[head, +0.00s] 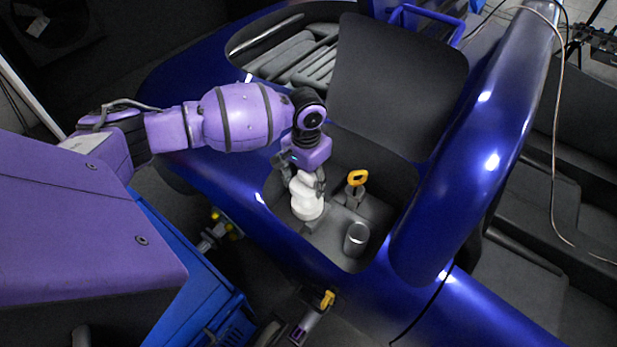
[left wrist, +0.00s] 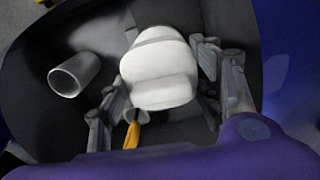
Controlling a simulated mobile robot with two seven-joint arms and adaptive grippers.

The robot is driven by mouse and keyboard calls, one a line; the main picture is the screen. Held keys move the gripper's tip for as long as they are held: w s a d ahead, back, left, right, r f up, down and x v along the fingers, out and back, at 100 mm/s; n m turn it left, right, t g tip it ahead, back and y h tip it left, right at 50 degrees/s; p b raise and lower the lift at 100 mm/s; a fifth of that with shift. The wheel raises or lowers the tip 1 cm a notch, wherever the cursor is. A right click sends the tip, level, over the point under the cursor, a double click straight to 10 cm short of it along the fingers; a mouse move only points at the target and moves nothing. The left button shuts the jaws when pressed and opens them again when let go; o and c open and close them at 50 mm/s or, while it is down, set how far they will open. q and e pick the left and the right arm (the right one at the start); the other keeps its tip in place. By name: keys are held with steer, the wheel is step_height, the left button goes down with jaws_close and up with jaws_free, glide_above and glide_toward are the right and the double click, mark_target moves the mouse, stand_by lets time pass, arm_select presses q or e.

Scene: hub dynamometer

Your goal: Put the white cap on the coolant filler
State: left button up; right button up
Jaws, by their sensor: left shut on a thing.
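The white cap (head: 306,188) is a stepped, rounded white piece with a wider lower part, inside the open bay of the blue car. My left gripper (head: 304,180) points down and is shut on it; in the left wrist view the white cap (left wrist: 158,72) lies between the two fingers (left wrist: 165,90). A grey open-topped cylinder (head: 356,238) stands apart to its right and also shows in the left wrist view (left wrist: 75,74). No separate coolant filler is clearly visible; I cannot tell whether it is hidden under the cap or is this cylinder.
A yellow-handled piece (head: 356,178) stands in the bay just right of the gripper. The raised dark lid (head: 398,85) is behind. Glossy blue bodywork (head: 490,140) rims the bay. A blue crate (head: 205,300) is at lower left.

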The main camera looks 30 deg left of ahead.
mark_target(307, 189)
arm_select(q)
step_height(307, 189, down, 3)
steer(key=shift+s+f+b, duration=0.15)
steer(key=shift+f+b, duration=0.05)
steer(key=shift+b, duration=0.7)
steer(key=shift+f, duration=0.2)
steer(key=shift+r, duration=0.1)
arm_select(e)
steer(key=shift+w+f, duration=0.2)
steer(key=shift+f, duration=0.9)
steer(key=shift+s, duration=0.25)
arm_select(q)
steer(key=shift+r, duration=0.1)
arm_select(e)
steer(key=shift+w+r, duration=0.3)
steer(key=shift+r, duration=0.15)
arm_select(q)
steer(key=shift+p, duration=0.35)
arm_select(e)
steer(key=shift+w+r, duration=0.15)
steer(key=shift+r, duration=0.05)
steer(key=shift+w+r, duration=0.25)
steer(key=shift+r, duration=0.05)
arm_select(q)
steer(key=shift+f, duration=0.7)
arm_select(e)
steer(key=shift+s+f, duration=0.15)
steer(key=shift+f, duration=0.05)
